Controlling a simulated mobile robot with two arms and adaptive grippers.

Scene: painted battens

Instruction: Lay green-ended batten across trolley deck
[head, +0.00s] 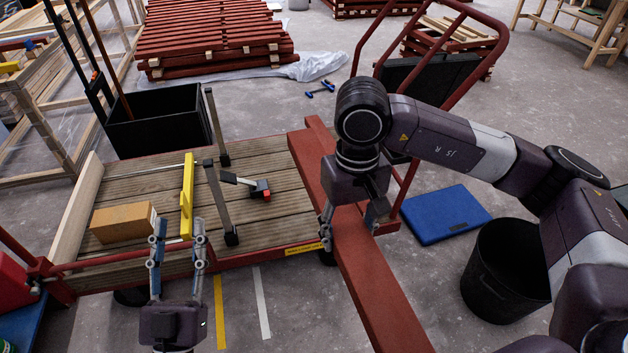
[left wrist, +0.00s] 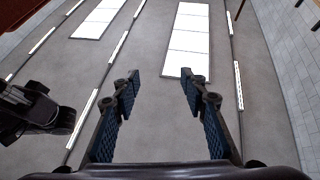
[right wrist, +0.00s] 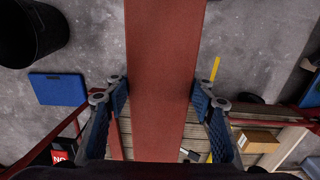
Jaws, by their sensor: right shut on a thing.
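A long red batten (head: 360,270) is between the fingers of my right gripper (head: 350,220), which is shut on it. The batten also fills the middle of the right wrist view (right wrist: 165,50). It slants over the right end of the trolley deck (head: 150,180), and its near end runs out of the bottom of the head view. No green shows on its visible part. Whether it touches the deck I cannot tell. My left gripper (head: 178,228) is open and empty at the deck's near edge. The left wrist view shows its fingers (left wrist: 160,90) against the ceiling lights.
On the deck are a cardboard box (head: 123,222), a yellow bar (head: 187,195), grey posts (head: 217,190) and a red-and-black clamp (head: 260,192). A black bin (head: 155,120) stands behind. A blue case (head: 443,215) and black bucket (head: 505,270) are on the right. Red battens (head: 210,35) are stacked behind.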

